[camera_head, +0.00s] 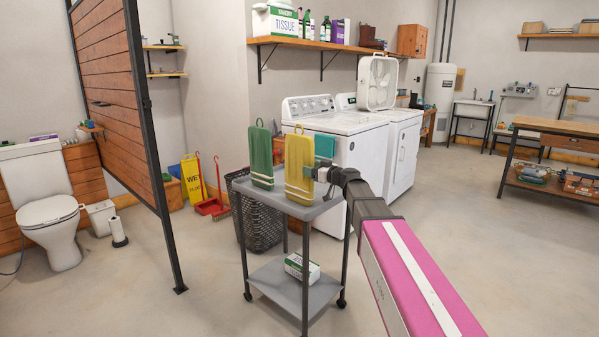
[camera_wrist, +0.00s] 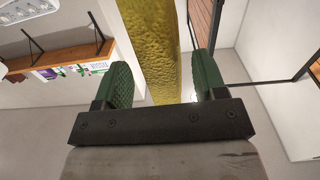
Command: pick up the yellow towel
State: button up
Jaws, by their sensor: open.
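The yellow towel (camera_head: 299,172) stands upright on the top shelf of a grey cart (camera_head: 318,208), with white stripes near its lower end and a small loop at the top. My gripper (camera_head: 322,172) is at the towel's right side, low on it. In the wrist view the yellow towel (camera_wrist: 154,50) runs up between the two green-padded fingers of my gripper (camera_wrist: 160,85). The fingers are apart, with gaps on both sides of the towel. The wrist view does not show how deep the towel sits between them.
A green towel (camera_head: 261,157) stands left of the yellow one, and a teal item (camera_head: 325,146) is partly hidden behind it. A white box (camera_head: 301,267) lies on the cart's lower shelf. A dark basket (camera_head: 258,222) and a washer (camera_head: 352,135) stand behind the cart. Open floor lies right.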

aim_at(299, 165)
jog(key=x, duration=0.3)
jog(key=shift+w+a+r, duration=0.15)
jog(key=shift+w+a, duration=0.1)
jog(key=shift+a, duration=0.1)
jog(key=shift+c, duration=0.3)
jog(key=c, duration=1)
jog(key=shift+c, duration=0.2)
